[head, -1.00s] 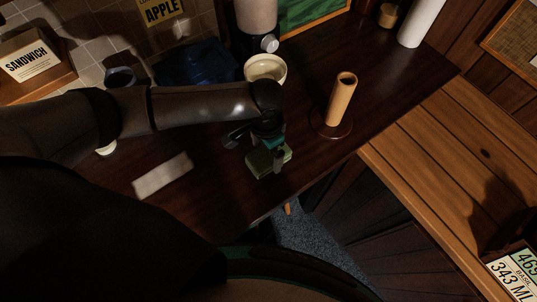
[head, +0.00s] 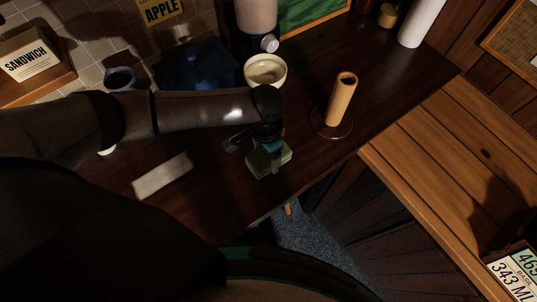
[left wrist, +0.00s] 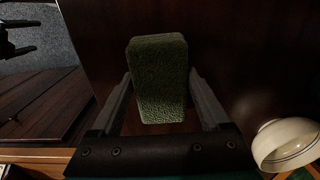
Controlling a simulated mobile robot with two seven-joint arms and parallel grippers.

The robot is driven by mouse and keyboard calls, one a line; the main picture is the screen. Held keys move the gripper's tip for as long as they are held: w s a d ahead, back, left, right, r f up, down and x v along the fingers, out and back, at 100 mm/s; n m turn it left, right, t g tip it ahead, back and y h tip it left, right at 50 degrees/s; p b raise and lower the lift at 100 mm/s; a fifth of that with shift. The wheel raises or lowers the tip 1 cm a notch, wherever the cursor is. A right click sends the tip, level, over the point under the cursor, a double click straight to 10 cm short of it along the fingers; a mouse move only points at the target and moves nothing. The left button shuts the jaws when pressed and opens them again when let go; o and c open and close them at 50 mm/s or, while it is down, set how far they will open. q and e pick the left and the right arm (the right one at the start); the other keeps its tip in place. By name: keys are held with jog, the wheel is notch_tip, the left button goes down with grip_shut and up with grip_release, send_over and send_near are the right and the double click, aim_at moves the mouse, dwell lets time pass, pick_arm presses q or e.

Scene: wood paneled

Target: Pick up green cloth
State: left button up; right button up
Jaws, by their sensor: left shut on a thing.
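The green cloth (head: 267,164) is a thick folded block near the front edge of the dark wooden counter (head: 225,180). My left gripper (head: 265,158) is over it with its fingers down, shut on the cloth. In the left wrist view the cloth (left wrist: 160,75) lies between the two grey fingers (left wrist: 166,104), its long side pointing away from the palm. I cannot see a clear gap under it. A dark two-pronged shape (left wrist: 14,38), perhaps my right gripper, is cut off at the upper left edge of that view.
A cream bowl (head: 265,71) stands behind the left gripper. A wooden holder with an upright post (head: 340,102) is to the right. A pale flat block (head: 162,176) lies to the left. A blue container (head: 200,66) is at the back. The counter between the cloth and the post is clear.

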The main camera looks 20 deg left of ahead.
pick_arm(q)
jog(key=shift+c, duration=0.5)
jog(key=shift+r, duration=0.1)
jog(key=shift+r, duration=0.15)
notch_tip(320, 180, up, 20)
jog(key=p, duration=0.2)
jog(key=shift+f, duration=0.2)
